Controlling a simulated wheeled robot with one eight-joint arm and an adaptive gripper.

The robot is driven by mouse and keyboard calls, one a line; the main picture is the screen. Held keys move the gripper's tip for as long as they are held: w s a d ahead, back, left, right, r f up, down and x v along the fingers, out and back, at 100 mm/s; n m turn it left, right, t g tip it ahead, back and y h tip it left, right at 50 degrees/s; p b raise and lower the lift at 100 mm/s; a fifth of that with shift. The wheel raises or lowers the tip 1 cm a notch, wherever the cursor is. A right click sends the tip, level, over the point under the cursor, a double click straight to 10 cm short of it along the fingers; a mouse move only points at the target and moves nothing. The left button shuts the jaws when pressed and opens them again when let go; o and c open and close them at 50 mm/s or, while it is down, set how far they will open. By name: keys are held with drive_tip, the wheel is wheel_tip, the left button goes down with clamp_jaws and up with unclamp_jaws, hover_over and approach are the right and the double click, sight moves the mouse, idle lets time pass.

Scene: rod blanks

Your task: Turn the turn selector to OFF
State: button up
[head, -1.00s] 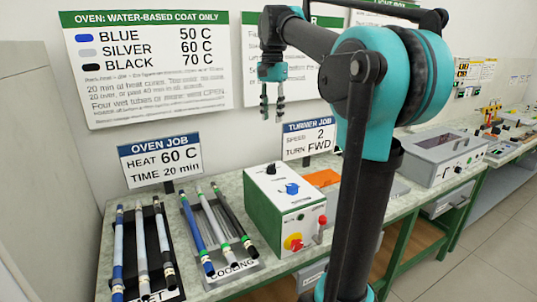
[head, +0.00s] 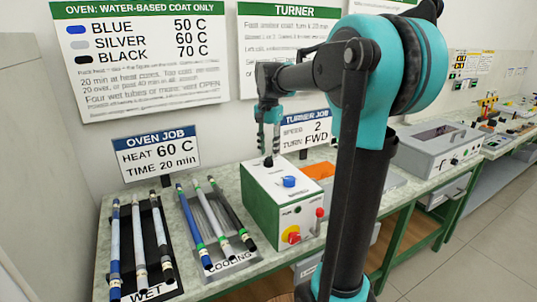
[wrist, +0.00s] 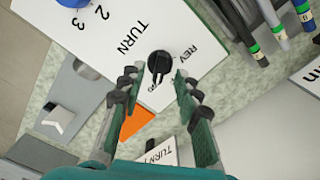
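The turn selector (wrist: 159,65) is a small black knob on the white top of the turner box (head: 270,205). In the wrist view, TURN and REV are readable around it; another label is partly covered by the left finger. In the head view, my gripper (head: 268,158) points down over the back of the box top and mostly hides the selector. Contact cannot be told.
A blue speed knob (head: 288,181) sits on the same top; a yellow-red button (head: 291,235) and red lever (head: 319,213) are on the front. The turner job sign (head: 305,130) stands close behind. Tubes lie in the wet rack (head: 153,240) and cooling rack (head: 212,220) at left.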

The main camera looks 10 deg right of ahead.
drive_tip(key=shift+f, duration=0.95)
clamp_jaws()
